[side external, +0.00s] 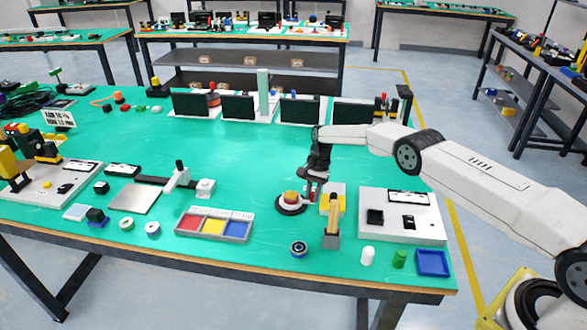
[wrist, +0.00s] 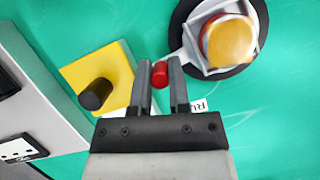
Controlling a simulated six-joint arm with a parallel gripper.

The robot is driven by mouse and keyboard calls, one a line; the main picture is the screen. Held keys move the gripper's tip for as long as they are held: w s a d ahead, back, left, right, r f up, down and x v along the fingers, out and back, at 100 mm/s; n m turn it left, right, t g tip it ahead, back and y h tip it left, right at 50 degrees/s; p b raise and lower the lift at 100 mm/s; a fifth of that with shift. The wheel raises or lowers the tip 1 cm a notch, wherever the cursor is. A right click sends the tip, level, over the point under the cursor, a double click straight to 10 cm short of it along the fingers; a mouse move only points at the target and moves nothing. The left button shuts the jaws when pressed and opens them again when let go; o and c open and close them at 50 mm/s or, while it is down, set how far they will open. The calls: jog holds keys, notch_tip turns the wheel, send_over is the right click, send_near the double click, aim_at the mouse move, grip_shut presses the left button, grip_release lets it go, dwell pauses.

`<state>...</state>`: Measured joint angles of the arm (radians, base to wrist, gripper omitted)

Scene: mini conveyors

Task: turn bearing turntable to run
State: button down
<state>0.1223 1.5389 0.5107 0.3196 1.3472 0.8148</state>
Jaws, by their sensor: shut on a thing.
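The bearing turntable (wrist: 258,30) is a black disc at the upper right of the wrist view, with a pale frame and a round orange-yellow piece (wrist: 229,42) on top. In the side view the turntable (side external: 290,210) lies on the green table, left of my gripper (side external: 311,193). A pale arm (wrist: 175,56) reaches from its frame towards a red knob (wrist: 160,74). My gripper (wrist: 161,88) is shut on this knob, one finger on each side. A white label (wrist: 199,105) starting "RU" is partly hidden behind the right finger.
A yellow block (wrist: 88,75) with a black knob stands close to the left of my fingers. A grey holder (side external: 331,241) with a wooden-handled tool is near in front. A three-colour tray (side external: 215,212) lies to the left. A white panel (side external: 430,228) lies to the right.

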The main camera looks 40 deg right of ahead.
jog(key=shift+d+f, duration=0.1)
jog(key=c, duration=0.6)
grip_release()
jog(key=shift+s+a+m, duration=0.2)
jog(key=shift+s+m, duration=0.05)
jog(key=shift+m, duration=0.15)
